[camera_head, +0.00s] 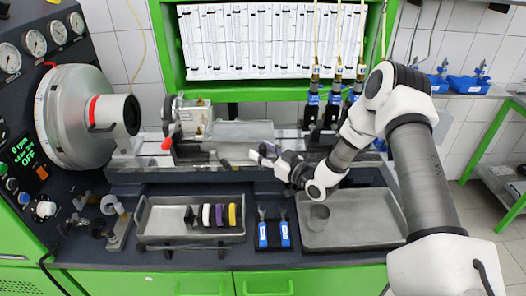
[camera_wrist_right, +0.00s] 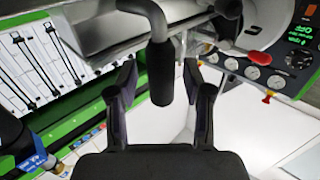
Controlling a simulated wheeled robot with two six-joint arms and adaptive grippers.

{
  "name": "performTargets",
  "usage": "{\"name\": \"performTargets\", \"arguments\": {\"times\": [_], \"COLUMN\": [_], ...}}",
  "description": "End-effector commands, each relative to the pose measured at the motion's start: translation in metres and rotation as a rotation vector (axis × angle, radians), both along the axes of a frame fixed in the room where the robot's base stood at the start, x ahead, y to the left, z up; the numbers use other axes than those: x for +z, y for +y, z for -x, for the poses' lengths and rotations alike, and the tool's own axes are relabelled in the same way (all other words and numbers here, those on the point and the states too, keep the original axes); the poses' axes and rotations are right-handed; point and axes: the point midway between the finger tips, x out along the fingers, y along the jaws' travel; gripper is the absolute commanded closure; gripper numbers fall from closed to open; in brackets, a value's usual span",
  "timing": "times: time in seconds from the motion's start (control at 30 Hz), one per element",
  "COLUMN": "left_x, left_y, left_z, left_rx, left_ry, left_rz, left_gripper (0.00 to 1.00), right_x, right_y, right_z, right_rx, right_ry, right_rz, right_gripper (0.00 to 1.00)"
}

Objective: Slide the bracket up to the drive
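The drive (camera_head: 75,118) is the large grey drum with a black-rimmed end at the left of the bench. The bracket (camera_head: 195,120) is a pale block with a dark wheel and a red knob, on the rail right of the drive, with a gap between them. My right gripper (camera_head: 262,156) is right of the bracket, above the rail's front. In the right wrist view, a dark grip on a bent grey rod (camera_wrist_right: 160,70) stands between the fingers of my right gripper (camera_wrist_right: 160,82). There is space on both sides of it. My left gripper is not in view.
An almost empty tray (camera_head: 355,228) with a small cup is at right. Blue-bodied fittings (camera_head: 312,105) hang behind my right arm.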

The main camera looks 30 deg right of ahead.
Motion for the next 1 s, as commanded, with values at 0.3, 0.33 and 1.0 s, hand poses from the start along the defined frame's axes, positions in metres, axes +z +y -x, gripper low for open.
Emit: {"name": "performTargets", "arguments": {"times": [0.3,0.33,1.0], "left_x": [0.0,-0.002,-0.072], "left_y": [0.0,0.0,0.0], "left_z": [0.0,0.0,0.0], "left_rx": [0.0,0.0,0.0], "left_ry": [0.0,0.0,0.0], "left_rz": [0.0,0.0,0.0], "left_gripper": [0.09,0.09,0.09], "right_x": [-0.001,-0.001,-0.001], "right_y": [0.0,0.001,0.094], "right_z": [0.0,-0.001,-0.057], "right_rx": [0.0,0.0,0.001], "right_ry": [0.002,0.002,0.001], "right_rz": [0.001,0.001,0.002], "right_gripper": [1.0,1.0,1.0]}}
